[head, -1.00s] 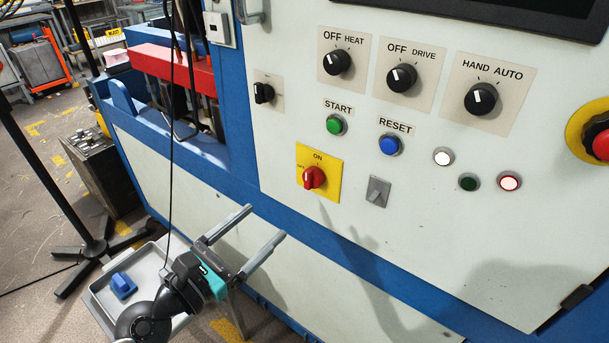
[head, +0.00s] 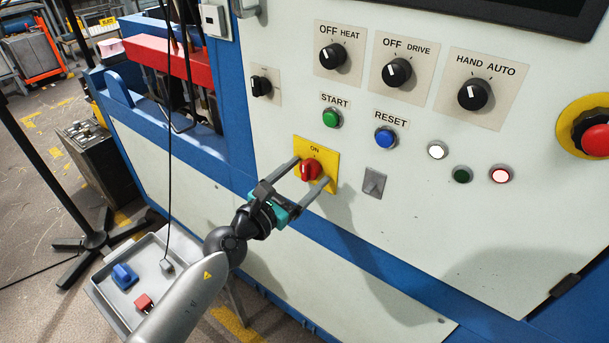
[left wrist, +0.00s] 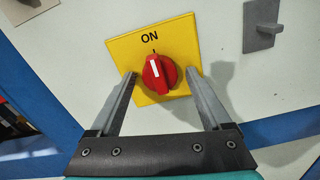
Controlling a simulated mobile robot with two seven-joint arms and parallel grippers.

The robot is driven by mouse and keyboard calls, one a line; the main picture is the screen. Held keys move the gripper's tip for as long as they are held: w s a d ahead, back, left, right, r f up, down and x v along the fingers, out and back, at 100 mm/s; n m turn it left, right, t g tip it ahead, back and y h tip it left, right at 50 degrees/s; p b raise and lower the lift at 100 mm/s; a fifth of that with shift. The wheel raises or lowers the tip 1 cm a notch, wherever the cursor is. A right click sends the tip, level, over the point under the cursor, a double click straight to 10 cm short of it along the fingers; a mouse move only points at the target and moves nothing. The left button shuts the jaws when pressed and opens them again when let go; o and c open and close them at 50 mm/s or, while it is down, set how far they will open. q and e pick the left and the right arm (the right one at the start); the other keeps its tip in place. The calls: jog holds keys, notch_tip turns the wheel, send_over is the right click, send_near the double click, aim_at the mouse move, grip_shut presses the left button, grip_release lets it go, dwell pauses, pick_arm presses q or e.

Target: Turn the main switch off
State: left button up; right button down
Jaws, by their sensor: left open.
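The main switch is a red rotary knob (head: 311,170) on a yellow plate (head: 328,155) marked ON at the top. In the left wrist view the red knob (left wrist: 160,74) has a white line pointing up, close to the ON mark on the yellow plate (left wrist: 120,50). My left gripper (head: 310,172) is open, with one finger on each side of the knob. In the left wrist view the fingers of my left gripper (left wrist: 161,76) reach the plate's lower sides, with gaps between them and the knob. I cannot tell whether they touch the plate. My right gripper is not in view.
A green START button (head: 331,118), a blue RESET button (head: 385,138) and a small grey lever (head: 373,183) are near the switch. Rotary selectors sit above. A red emergency stop (head: 595,138) is at the far right. A grey tray (head: 150,258) stands below left.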

pick_arm(q)
jog(key=shift+c, duration=0.3)
grip_shut()
dwell(0.5)
